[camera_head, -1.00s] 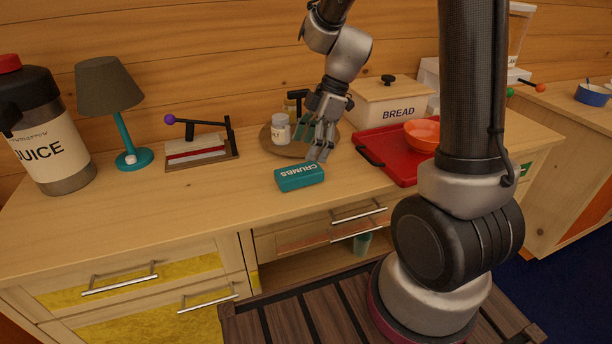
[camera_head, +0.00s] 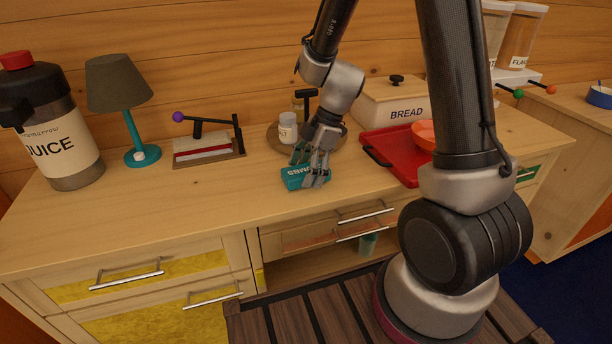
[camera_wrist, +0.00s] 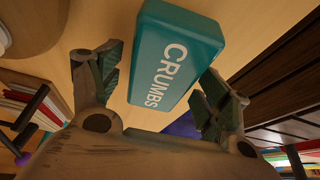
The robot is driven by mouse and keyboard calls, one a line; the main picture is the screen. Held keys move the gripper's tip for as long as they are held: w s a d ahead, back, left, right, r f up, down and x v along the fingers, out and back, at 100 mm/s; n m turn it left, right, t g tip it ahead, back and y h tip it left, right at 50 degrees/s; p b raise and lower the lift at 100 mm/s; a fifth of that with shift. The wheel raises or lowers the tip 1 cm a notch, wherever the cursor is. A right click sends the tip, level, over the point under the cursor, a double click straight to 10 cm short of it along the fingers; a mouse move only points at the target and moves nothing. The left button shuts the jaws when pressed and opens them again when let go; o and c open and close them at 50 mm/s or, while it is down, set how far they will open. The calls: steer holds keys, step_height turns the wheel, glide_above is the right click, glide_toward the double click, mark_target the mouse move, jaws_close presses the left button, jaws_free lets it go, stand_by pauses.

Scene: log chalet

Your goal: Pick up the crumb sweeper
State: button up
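The crumb sweeper is a teal block marked CRUMBS (camera_head: 293,179) lying on the wooden counter near its front edge. It also shows in the wrist view (camera_wrist: 176,52), between and beyond the two fingertips. My gripper (camera_head: 312,170) is just above the block and partly covers its right part in the head view. In the wrist view my gripper (camera_wrist: 158,88) is open, with one finger on each side of the block. The fingers look apart from it, and nothing is held.
A round wooden tray (camera_head: 275,138) with a white jar (camera_head: 288,128) stands just behind. A red tray (camera_head: 398,170) with an orange bowl is to the right, before the bread box (camera_head: 392,101). A slicer-like stand (camera_head: 207,147) and lamp (camera_head: 122,95) are left. The counter's front left is clear.

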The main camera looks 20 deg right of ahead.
mark_target(306, 169)
steer(key=c, duration=1)
step_height(306, 169, up, 10)
steer(key=o, duration=0.6)
steer(key=c, duration=0.3)
